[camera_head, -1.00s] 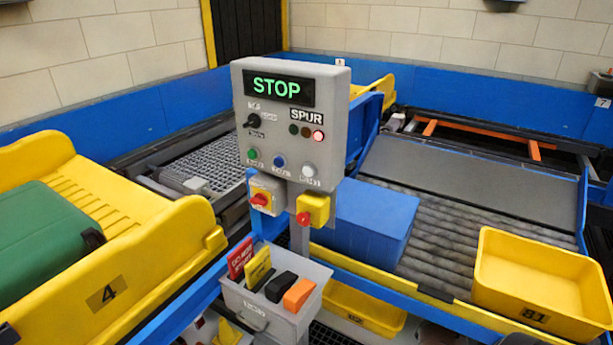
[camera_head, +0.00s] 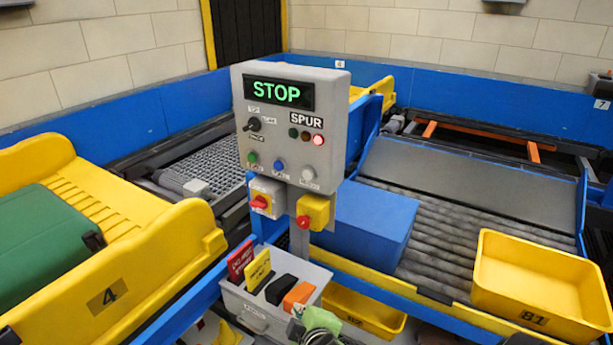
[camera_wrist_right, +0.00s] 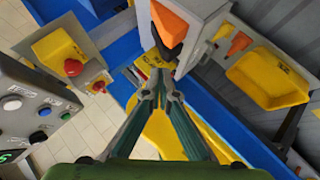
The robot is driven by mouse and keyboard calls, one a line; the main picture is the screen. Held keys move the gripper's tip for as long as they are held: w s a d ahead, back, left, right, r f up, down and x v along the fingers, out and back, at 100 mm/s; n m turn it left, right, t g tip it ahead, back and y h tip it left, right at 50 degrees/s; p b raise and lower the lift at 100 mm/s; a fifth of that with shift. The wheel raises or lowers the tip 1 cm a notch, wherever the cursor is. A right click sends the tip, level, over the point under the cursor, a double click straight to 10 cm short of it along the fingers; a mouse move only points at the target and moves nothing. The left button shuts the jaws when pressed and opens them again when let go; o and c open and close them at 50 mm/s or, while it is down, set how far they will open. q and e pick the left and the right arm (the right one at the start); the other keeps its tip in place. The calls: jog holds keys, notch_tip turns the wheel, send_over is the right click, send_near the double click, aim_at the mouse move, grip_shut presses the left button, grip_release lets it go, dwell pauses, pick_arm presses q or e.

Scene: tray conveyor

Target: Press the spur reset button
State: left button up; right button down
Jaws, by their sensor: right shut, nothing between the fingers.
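The grey control panel (camera_head: 291,125) stands mid-view with a green STOP display and a lit red lamp under the SPUR label. Along its lower edge are a green (camera_head: 252,156), a blue (camera_head: 279,163) and a white button (camera_head: 307,174); their small labels are too blurred to read, so I cannot tell which is the spur reset. Part of the panel shows at the left of the wrist view, with its white button (camera_wrist_right: 12,103). My right gripper (camera_head: 318,325) is low in front of the panel, apart from the buttons. Its fingers (camera_wrist_right: 162,78) are shut and empty. My left gripper is out of view.
A grey holder (camera_head: 250,308) with coloured cards and blocks stands beneath, close to my right gripper. A blue box (camera_head: 365,225) and a yellow tray (camera_head: 535,280) lie to the right, a green case (camera_head: 40,240) to the left.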

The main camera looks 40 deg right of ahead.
aim_at(308, 175)
jog(key=w+d+r+n+t+h, duration=0.1)
jog(key=w+r+n+t, duration=0.3)
jog(key=r, duration=0.7)
jog(key=w+d+r+n+t+h, duration=0.2)
jog(key=w+r+n, duration=0.5)
jog(key=r, duration=0.4)
jog(key=n+t+h, duration=0.1)
jog(key=t, duration=0.1)
jog(key=shift+w+r+n+t, duration=0.15)
jog(key=shift+w+n+t, duration=0.15)
jog(key=shift+w+t, duration=0.1)
jog(key=shift+d, duration=0.15)
jog(key=w+d+p, duration=0.1)
jog(key=w+d, duration=0.2)
jog(key=d, duration=0.5)
jog(key=shift+w+p, duration=0.2)
jog(key=shift+p, duration=0.15)
jog(key=shift+d, duration=0.1)
jog(key=shift+w+d, duration=0.15)
jog(key=shift+d, duration=0.2)
